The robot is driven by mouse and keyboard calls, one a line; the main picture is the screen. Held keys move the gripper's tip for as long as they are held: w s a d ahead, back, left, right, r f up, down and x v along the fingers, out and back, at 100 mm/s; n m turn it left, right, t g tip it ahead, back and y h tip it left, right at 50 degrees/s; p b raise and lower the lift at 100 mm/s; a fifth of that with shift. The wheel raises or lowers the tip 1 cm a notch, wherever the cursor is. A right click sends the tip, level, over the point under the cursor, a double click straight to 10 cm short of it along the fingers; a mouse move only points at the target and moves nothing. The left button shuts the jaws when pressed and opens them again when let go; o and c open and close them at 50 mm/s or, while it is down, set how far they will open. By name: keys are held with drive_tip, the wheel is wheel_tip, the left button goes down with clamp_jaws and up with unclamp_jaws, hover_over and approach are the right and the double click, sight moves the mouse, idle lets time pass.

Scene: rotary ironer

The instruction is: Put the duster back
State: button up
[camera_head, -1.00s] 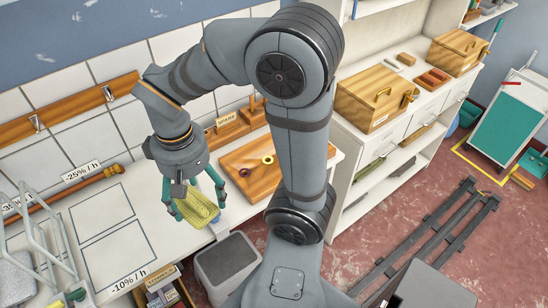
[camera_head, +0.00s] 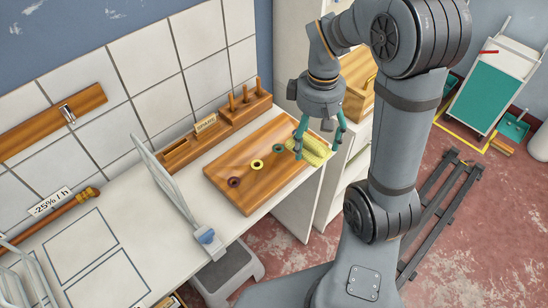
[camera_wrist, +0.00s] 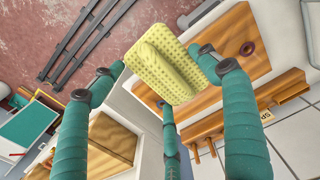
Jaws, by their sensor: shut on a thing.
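The duster is a yellow dimpled cloth (camera_head: 316,152). It hangs at the right end of the wooden board (camera_head: 232,178), near the counter's right edge. My gripper (camera_head: 319,143) points down with its teal fingers around the cloth and is shut on it. In the wrist view the duster (camera_wrist: 160,62) lies folded between the fingertips of my gripper (camera_wrist: 158,78) and overlaps the board's edge. I cannot tell whether the cloth touches the board.
Coloured rings, one yellow (camera_head: 257,164), sit on the board. A wooden rack with pegs (camera_head: 243,115) and a "SPARE" sign (camera_head: 205,123) stands behind it. A clear upright panel (camera_head: 168,185) stands left of the board. A wooden box (camera_head: 357,80) is beyond my gripper.

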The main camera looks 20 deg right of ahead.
drive_tip(key=w+f+n, duration=0.2)
drive_tip(key=w+n, duration=0.2)
drive_tip(key=p, duration=0.2)
hover_over(270, 156)
wheel_tip(270, 156, down, 7)
drive_tip(key=shift+d+f, duration=0.1)
drive_tip(key=shift+f+p, duration=0.75)
drive_tip(key=shift+f, duration=1.3)
drive_tip(key=shift+f, duration=0.15)
drive_tip(key=o, duration=1)
drive_tip(key=shift+o, duration=0.5)
wheel_tip(270, 156, up, 12)
drive_tip(key=b, duration=0.1)
drive_tip(key=shift+r+b, duration=0.2)
drive_tip(key=shift+b, duration=0.2)
